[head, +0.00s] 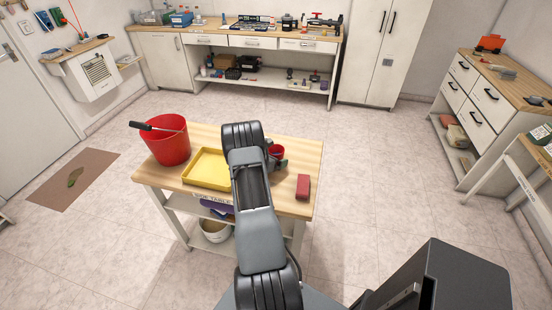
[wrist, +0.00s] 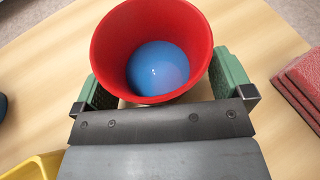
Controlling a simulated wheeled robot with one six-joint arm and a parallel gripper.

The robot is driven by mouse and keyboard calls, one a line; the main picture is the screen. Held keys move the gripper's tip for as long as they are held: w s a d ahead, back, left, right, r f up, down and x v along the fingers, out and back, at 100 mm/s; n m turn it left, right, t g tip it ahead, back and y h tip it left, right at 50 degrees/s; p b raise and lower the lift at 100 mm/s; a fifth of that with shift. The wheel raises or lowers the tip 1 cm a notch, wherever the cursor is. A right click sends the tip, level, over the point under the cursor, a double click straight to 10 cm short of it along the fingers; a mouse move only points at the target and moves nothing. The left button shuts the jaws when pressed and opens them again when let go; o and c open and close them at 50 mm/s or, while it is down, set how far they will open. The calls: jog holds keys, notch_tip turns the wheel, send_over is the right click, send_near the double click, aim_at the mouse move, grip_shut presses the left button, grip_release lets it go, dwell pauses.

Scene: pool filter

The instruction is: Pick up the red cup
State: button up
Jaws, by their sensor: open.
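The red cup (head: 277,151) stands on the small wooden table, partly hidden behind my arm in the head view. In the wrist view the red cup (wrist: 108,60) fills the top middle, with a blue ball (wrist: 158,68) inside it. My gripper (wrist: 165,88) is open, its green finger pads on the left and right sides of the cup. Whether the pads touch the cup cannot be told. In the head view my gripper (head: 276,162) is mostly hidden by my arm.
On the wooden table (head: 300,150) stand a yellow tray (head: 190,181), a large red bucket (head: 168,150) with a dark-handled tool across it, and a red block (head: 303,187) right of the cup. The table's far right part is clear. A dark object shows at the wrist view's left edge.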

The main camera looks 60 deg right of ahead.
jog(key=shift+c, duration=0.3)
jog(key=c, duration=1)
jog(key=shift+r, duration=0.1)
